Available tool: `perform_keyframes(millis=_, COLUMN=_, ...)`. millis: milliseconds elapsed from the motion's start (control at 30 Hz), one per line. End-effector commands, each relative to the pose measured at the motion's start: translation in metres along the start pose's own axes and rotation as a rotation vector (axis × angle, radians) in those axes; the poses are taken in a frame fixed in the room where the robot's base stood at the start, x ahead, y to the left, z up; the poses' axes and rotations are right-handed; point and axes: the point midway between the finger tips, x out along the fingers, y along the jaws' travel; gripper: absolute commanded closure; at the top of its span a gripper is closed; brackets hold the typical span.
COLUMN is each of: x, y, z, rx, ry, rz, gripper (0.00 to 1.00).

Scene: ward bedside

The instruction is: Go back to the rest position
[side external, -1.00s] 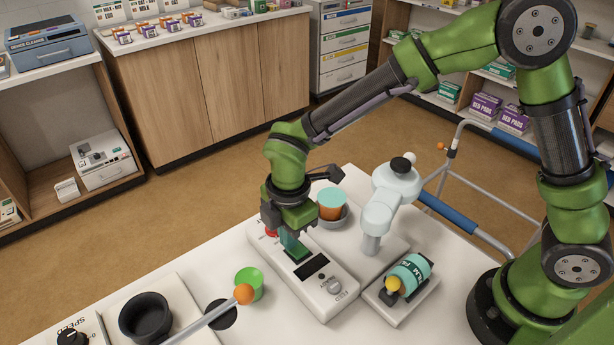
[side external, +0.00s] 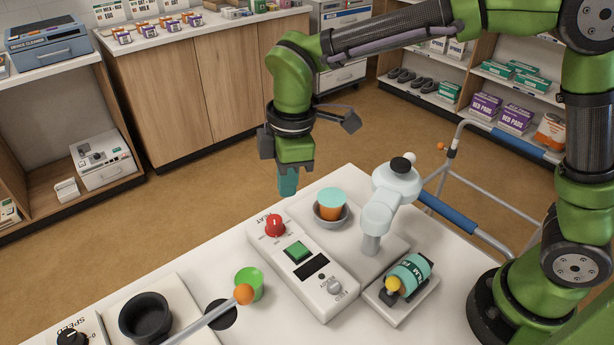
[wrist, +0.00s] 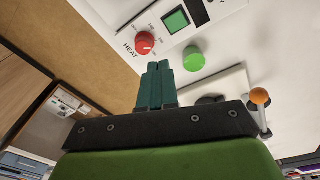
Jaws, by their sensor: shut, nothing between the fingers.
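My gripper (side external: 288,184) is raised above the far left edge of the white table in the side view. Its teal fingers are together and empty. In the wrist view the shut fingers (wrist: 155,68) point toward the control panel and touch nothing. The white control panel (side external: 325,293) lies below on the table, with a red HEAT knob (side external: 274,226), a green square button (side external: 298,251) and a dark display. The red knob (wrist: 145,41) and green button (wrist: 176,19) also show in the wrist view.
A walker frame (side external: 480,185) is at right. The air above the panel is clear.

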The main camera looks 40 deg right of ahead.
Motion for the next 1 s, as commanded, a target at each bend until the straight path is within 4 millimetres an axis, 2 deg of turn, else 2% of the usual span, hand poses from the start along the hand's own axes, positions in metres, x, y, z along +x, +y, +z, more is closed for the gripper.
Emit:
perform_keyframes(millis=33, x=-0.007, y=-0.001, z=0.015, rx=0.116, ry=0.019, rz=0.013, gripper=1.0)
perform_keyframes(millis=267, x=-0.037, y=-0.01, z=0.087, rx=0.676, ry=0.153, rz=0.056, gripper=1.0)
perform_keyframes(millis=400, x=-0.054, y=-0.021, z=0.138, rx=1.036, ry=0.286, rz=0.068, gripper=1.0)
perform_keyframes(millis=500, x=-0.061, y=-0.032, z=0.169, rx=1.25, ry=0.39, rz=0.066, gripper=1.0)
perform_keyframes(millis=600, x=-0.067, y=-0.042, z=0.193, rx=1.387, ry=0.484, rz=0.065, gripper=1.0)
perform_keyframes(millis=800, x=-0.078, y=-0.051, z=0.215, rx=1.465, ry=0.592, rz=0.089, gripper=1.0)
perform_keyframes(millis=1000, x=-0.084, y=-0.05, z=0.218, rx=1.468, ry=0.615, rz=0.103, gripper=1.0)
